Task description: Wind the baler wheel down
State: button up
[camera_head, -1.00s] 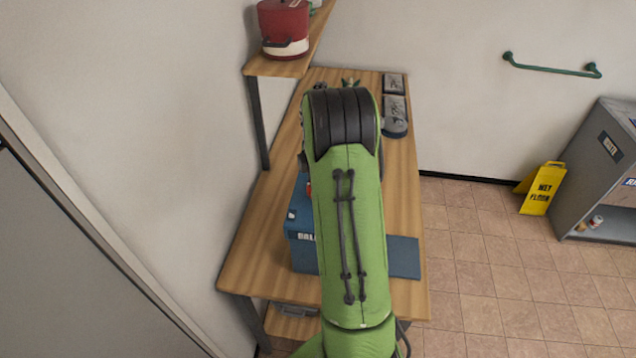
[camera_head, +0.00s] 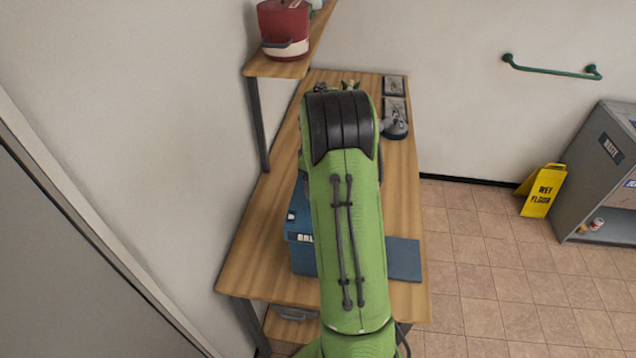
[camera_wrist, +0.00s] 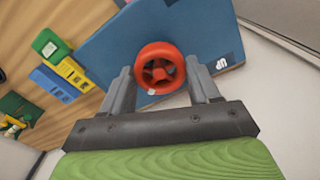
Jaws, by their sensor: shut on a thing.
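The baler is a blue box (camera_head: 301,252) on the wooden table, mostly hidden behind my green arm in the head view. In the wrist view its blue face (camera_wrist: 120,52) fills the upper middle, with a white "UP" mark near its right edge. The red baler wheel (camera_wrist: 160,68) stands out from this face, and a small pale spot shows at its lower rim. My gripper (camera_wrist: 160,78) is shut on the red wheel, with one grey finger at each side of it. In the head view my arm hides the wheel and the gripper.
The wooden table (camera_head: 405,205) carries grey items (camera_head: 395,108) at its far end. A shelf with a red pot (camera_head: 284,30) overhangs the left side. A yellow wet-floor sign (camera_head: 543,190) and a grey cabinet (camera_head: 597,170) stand right. Open tiled floor lies between.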

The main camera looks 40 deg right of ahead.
jog(key=m, duration=0.4)
jog(key=shift+m, duration=0.4)
jog(key=m, duration=0.3)
jog(key=shift+m, duration=0.3)
jog(key=m, duration=0.9)
jog(key=shift+b, duration=0.4)
jog(key=m, duration=0.3)
jog(key=shift+m, duration=0.3)
jog(key=m+b, duration=0.1)
jog(key=m, duration=0.3)
jog(key=shift+m+b, duration=0.3)
jog(key=m+b, duration=0.1)
jog(key=m, duration=0.3)
jog(key=shift+w+b, duration=0.1)
jog(key=shift+b, duration=0.25)
jog(key=shift+m+b, duration=0.75)
jog(key=shift+m, duration=1.05)
